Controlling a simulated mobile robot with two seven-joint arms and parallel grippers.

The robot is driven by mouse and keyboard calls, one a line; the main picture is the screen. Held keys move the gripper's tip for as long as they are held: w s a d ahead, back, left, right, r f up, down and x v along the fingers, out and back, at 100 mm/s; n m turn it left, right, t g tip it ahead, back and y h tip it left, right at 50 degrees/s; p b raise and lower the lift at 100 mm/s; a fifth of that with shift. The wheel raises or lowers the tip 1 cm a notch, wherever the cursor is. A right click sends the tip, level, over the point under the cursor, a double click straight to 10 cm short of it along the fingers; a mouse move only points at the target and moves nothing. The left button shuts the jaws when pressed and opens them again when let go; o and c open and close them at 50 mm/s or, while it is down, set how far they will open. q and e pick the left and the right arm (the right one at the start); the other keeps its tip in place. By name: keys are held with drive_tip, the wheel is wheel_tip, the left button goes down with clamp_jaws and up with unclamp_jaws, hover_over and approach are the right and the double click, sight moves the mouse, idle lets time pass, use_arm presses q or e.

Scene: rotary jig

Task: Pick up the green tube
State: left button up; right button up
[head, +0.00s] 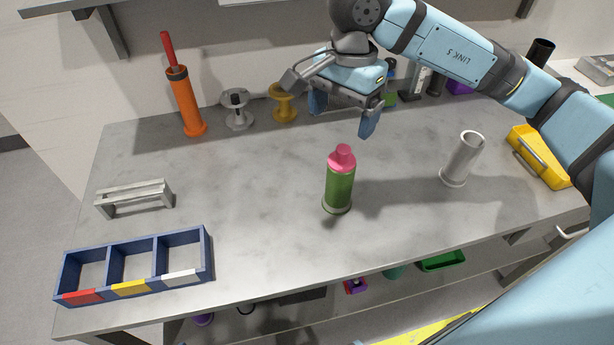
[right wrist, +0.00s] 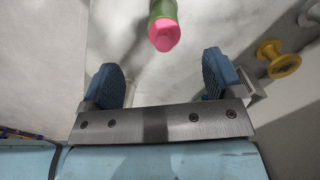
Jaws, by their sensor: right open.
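The green tube (head: 340,185) with a pink cap stands upright near the middle of the grey worktop. In the right wrist view the tube's pink top (right wrist: 164,34) shows beyond the fingers, near the middle. My right gripper (head: 343,118) is open and empty, above the worktop and behind the tube in the head view. Its two blue pads also show in the right wrist view (right wrist: 167,80), spread wide with nothing between them. My left gripper is in neither view.
A grey tube (head: 462,158) stands to the right, with a yellow tray (head: 541,158) beyond. An orange cylinder (head: 187,102) and spools (head: 284,103) stand along the back. A blue three-compartment box (head: 133,243) and a metal bracket (head: 135,197) lie left. The worktop around the green tube is clear.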

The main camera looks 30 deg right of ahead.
sight(342, 157)
drive_tip(key=shift+w+d+r+h, duration=0.15)
drive_tip(key=shift+w+d+h, duration=0.15)
drive_tip(key=shift+w+d, duration=0.2)
drive_tip(key=shift+d+f, duration=0.15)
drive_tip(key=shift+f, duration=0.1)
drive_tip(key=f, duration=1.2)
drive_tip(key=shift+s+f, duration=0.35)
drive_tip(key=shift+f, duration=0.05)
drive_tip(key=c, duration=1.4)
drive_tip(key=shift+o, duration=0.2)
